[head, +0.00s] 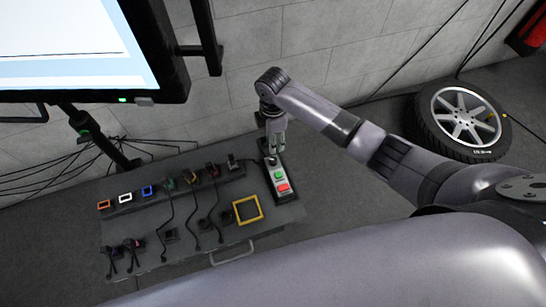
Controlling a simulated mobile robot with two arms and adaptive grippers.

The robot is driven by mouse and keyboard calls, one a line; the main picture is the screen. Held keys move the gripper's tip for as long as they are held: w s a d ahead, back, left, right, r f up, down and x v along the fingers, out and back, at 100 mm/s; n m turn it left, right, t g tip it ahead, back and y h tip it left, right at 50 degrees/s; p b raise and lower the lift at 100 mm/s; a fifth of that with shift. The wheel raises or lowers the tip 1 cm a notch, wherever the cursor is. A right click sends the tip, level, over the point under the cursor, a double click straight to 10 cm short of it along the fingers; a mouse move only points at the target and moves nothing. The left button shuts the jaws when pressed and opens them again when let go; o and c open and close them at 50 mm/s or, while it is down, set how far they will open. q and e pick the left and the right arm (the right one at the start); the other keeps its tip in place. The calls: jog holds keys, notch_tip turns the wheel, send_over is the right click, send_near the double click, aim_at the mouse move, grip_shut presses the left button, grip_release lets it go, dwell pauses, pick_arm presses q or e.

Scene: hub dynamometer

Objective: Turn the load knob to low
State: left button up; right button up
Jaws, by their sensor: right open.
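A control box (281,179) with a green button and a red button stands at the right end of the grey panel. The load knob is not clearly visible; a small dark part (270,161) at the top of the box, just under my gripper, may be it. My right gripper (275,149) is open and points down over the top end of the control box. I cannot tell whether its fingers touch anything. My left gripper is not in view.
The panel (190,262) carries a row of coloured sockets, several cables with plugs, and a yellow square frame (247,210). A monitor (80,45) hangs at upper left. A wheel (462,120) leans by the wall at right. Loose cables lie on the floor at left.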

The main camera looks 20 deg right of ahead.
aim_at(273, 159)
notch_tip(273, 159, down, 13)
jog(key=shift+r+b, duration=0.1)
jog(key=shift+b, duration=0.9)
jog(key=shift+c, duration=0.5)
grip_shut()
